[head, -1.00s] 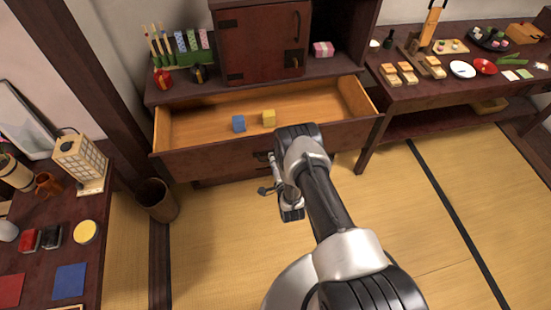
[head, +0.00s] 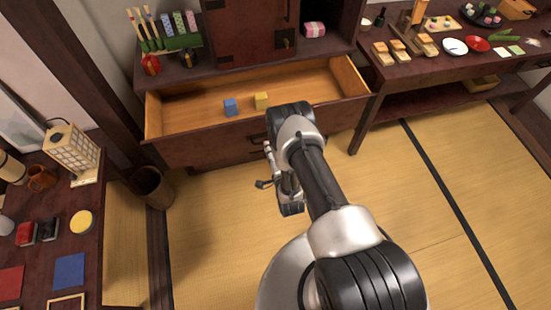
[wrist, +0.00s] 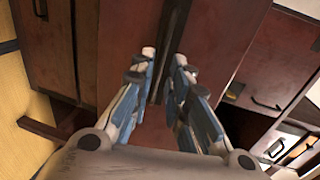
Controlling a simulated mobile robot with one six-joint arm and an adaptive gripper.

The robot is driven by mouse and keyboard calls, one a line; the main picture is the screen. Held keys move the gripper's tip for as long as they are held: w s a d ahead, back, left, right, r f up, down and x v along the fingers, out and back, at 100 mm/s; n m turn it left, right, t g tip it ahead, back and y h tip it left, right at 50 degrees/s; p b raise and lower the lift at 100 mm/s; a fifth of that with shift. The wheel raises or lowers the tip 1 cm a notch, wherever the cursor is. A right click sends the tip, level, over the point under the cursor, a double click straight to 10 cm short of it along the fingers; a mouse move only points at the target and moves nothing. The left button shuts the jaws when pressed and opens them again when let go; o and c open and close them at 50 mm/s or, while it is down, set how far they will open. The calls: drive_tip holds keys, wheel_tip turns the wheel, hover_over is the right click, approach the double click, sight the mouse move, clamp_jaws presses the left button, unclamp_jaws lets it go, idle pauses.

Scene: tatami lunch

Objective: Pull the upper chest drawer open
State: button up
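The upper chest drawer (head: 190,158) is pulled well out of the chest, its inside showing in the head view. A blue cube (head: 230,107) and a yellow cube (head: 261,100) lie in it. The dark drawer handle (head: 256,138) is partly hidden by my arm. My gripper (wrist: 164,58) is in front of the drawer front, its tips a small gap apart. A dark strip lies behind that gap in the wrist view; I cannot tell if it is the handle. No firm hold shows.
A low table (head: 60,225) with a lantern (head: 72,152) stands at the left, a bin (head: 152,188) beside it. A food table (head: 390,80) stands at the right. Tatami floor (head: 450,235) is clear at the right.

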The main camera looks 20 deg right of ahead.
drive_tip(key=s+r, duration=0.1)
drive_tip(key=s, duration=0.6)
drive_tip(key=shift+r, duration=0.25)
drive_tip(key=w+r+n+g, duration=0.25)
drive_tip(key=w+r, duration=0.35)
drive_tip(key=r, duration=0.3)
drive_tip(key=w+r+n+g, duration=0.1)
drive_tip(key=w+r+n, duration=0.2)
drive_tip(key=w+r, duration=0.45)
wheel_tip(320, 180, up, 11)
drive_tip(key=s+n+g, duration=0.2)
drive_tip(key=s+n, duration=0.1)
drive_tip(key=s+r+n+g, duration=0.1)
drive_tip(key=s+r+n, duration=0.2)
drive_tip(key=s+r, duration=0.4)
drive_tip(key=s+r+n+g, duration=0.1)
drive_tip(key=s+r+n, duration=0.1)
drive_tip(key=s, duration=0.7)
drive_tip(key=s+r+n+g, duration=0.2)
drive_tip(key=s+r, duration=0.3)
drive_tip(key=s, duration=0.5)
drive_tip(key=s+r+n+g, duration=0.1)
drive_tip(key=s+r+n, duration=0.1)
drive_tip(key=s, duration=0.7)
drive_tip(key=shift+s+r+g, duration=0.2)
drive_tip(key=shift+r+g, duration=0.15)
drive_tip(key=shift+r, duration=0.45)
